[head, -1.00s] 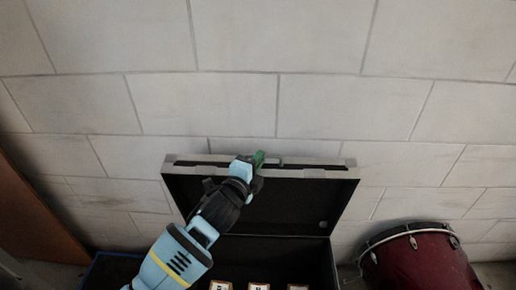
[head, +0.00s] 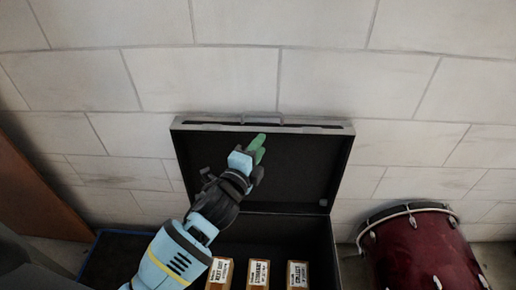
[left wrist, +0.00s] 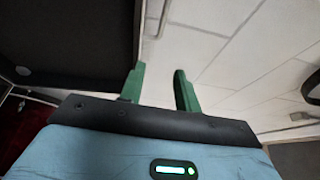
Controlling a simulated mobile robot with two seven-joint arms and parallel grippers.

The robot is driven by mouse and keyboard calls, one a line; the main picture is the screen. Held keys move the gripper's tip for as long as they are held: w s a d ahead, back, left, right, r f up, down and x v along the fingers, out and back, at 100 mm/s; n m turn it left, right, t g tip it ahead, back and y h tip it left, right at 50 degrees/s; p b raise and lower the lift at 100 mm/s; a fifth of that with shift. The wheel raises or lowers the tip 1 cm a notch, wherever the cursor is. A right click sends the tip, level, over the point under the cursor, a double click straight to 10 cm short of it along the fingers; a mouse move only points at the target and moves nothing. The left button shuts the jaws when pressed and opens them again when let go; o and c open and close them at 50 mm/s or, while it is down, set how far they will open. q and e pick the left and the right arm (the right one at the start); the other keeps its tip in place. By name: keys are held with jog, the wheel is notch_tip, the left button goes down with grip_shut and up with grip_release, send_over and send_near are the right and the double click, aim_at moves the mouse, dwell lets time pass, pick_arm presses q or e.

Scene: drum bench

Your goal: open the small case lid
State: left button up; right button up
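The small case lid (head: 295,170) stands raised against the wall, with its dark inside facing me. A handle (head: 262,116) shows on its top edge. The open case body (head: 325,250) lies below it. My left gripper (head: 257,147) is in front of the lid's inner face, a little below the handle. The left wrist view shows its green fingers apart and empty (left wrist: 160,87), with the dark lid (left wrist: 75,40) and its pale edge to their left. No right gripper shows.
Several labelled boxes, one of them at the right (head: 297,275), sit in the case. A red drum (head: 425,250) stands to the right of the case. A brown panel (head: 35,195) leans at the left. The pale block wall (head: 320,75) is close behind the lid.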

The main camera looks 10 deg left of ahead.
pick_arm(q)
jog(key=v, duration=0.7)
jog(key=shift+s, duration=0.4)
